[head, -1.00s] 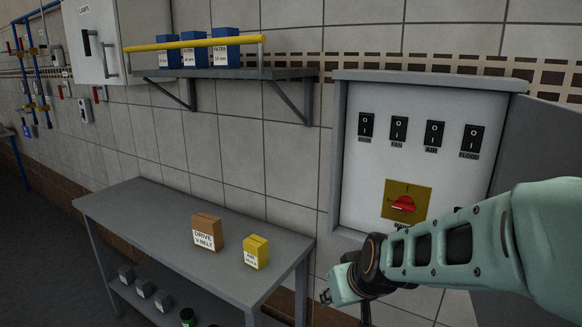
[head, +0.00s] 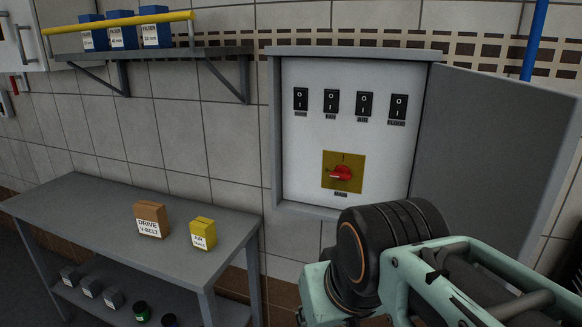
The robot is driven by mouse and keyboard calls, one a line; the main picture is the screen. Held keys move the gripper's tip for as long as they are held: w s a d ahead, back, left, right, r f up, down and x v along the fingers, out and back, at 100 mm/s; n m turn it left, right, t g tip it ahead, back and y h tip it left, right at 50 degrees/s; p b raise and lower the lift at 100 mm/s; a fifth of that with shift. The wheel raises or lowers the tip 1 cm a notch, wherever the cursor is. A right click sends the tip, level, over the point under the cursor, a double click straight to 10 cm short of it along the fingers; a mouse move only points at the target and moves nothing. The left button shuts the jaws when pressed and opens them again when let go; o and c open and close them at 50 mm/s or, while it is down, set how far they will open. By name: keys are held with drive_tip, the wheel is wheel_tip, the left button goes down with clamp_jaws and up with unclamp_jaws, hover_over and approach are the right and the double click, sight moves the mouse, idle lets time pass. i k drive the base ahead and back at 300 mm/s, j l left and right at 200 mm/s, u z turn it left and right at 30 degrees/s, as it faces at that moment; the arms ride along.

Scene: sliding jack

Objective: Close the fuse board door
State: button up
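The fuse board (head: 342,130) is a grey wall cabinet with a white panel, a row of black rocker switches and a red rotary switch (head: 341,174) on a yellow plate. Its grey door (head: 490,160) stands wide open on the right side, hinged at the cabinet's right edge. My arm reaches in from the lower right, in front of the door's lower part and below the cabinet. My gripper is not in view; only arm links and a black joint show. I see no contact with the door, though its lower part is partly hidden.
A grey bench (head: 100,205) stands at the left with a brown box (head: 150,219) and a yellow box (head: 203,233) on it. A wall shelf (head: 160,55) with a yellow rail (head: 120,22) holds blue boxes. A blue pipe (head: 534,40) runs up the wall behind the door.

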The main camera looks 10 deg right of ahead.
sight(496, 153)
drive_tip(key=k+l, duration=0.6)
drive_tip(key=l, duration=0.2)
drive_tip(key=k+l+z, duration=0.1)
drive_tip(key=l, duration=0.2)
drive_tip(key=i+l+u, duration=0.15)
drive_tip(key=l, duration=0.15)
drive_tip(key=l+u, duration=0.15)
drive_tip(key=l, duration=0.15)
drive_tip(key=i+l+u, duration=0.15)
drive_tip(key=l, duration=0.15)
drive_tip(key=k+z, duration=0.2)
drive_tip(key=z, duration=0.15)
drive_tip(key=k+z, duration=0.3)
drive_tip(key=i+z, duration=0.1)
drive_tip(key=i+l, duration=0.05)
drive_tip(key=i, duration=0.05)
